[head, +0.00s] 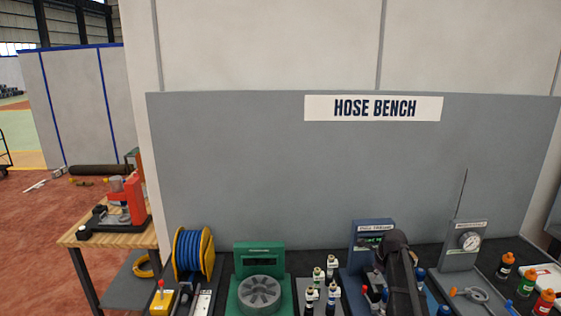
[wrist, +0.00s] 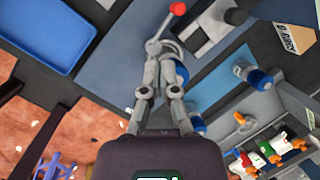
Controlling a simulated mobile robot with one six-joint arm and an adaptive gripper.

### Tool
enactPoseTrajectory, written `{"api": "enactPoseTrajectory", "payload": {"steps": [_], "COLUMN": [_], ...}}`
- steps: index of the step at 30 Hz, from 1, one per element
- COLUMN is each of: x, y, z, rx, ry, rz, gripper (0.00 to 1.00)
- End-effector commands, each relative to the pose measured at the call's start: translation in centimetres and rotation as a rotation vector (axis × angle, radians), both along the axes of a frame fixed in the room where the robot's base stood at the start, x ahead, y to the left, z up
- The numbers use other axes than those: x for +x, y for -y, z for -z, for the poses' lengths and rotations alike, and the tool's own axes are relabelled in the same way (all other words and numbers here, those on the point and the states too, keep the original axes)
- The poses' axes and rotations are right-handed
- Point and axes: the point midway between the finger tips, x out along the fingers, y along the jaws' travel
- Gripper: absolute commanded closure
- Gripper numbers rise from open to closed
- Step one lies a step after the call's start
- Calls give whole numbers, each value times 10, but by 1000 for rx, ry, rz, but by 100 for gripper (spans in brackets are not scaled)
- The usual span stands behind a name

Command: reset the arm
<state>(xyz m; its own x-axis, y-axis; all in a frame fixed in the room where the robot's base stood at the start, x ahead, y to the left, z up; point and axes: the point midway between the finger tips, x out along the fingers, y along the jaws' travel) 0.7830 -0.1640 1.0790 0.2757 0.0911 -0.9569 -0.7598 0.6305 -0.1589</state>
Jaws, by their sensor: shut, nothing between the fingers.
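My gripper (wrist: 163,52) shows in the wrist view with its two grey fingers drawn together, shut and empty. A grey lever with a red knob (wrist: 178,8) shows just beyond the fingertips; I cannot tell whether they touch it. In the head view my dark arm end reaches down over the bench in front of the blue press station (head: 372,228). The fingers are hidden or too small to make out there.
The hose bench carries a blue hose reel (head: 193,252), a green dispenser unit (head: 259,275), several small white-and-black bottles (head: 318,275), a gauge stand (head: 463,250) and orange and green bottles (head: 526,284). A blue tray (wrist: 52,32) shows in the wrist view. Air above the bench is clear.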

Motion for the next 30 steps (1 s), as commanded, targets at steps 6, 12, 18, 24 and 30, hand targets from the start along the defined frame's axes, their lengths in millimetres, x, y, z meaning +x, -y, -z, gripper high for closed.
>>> {"api": "enactPoseTrajectory", "payload": {"steps": [6,12,18,24,30], "x": [-40,-75,-110,-147,-184], "y": [-38,-67,-94,-117,-138], "z": [10,17,24,31,37], "rx": [-95,-171,-237,-290,-329], "ry": [-16,-29,-40,-50,-55], "rz": [-347,-671,-997,-1325,-1653], "gripper": [100,100,100,100,100]}}
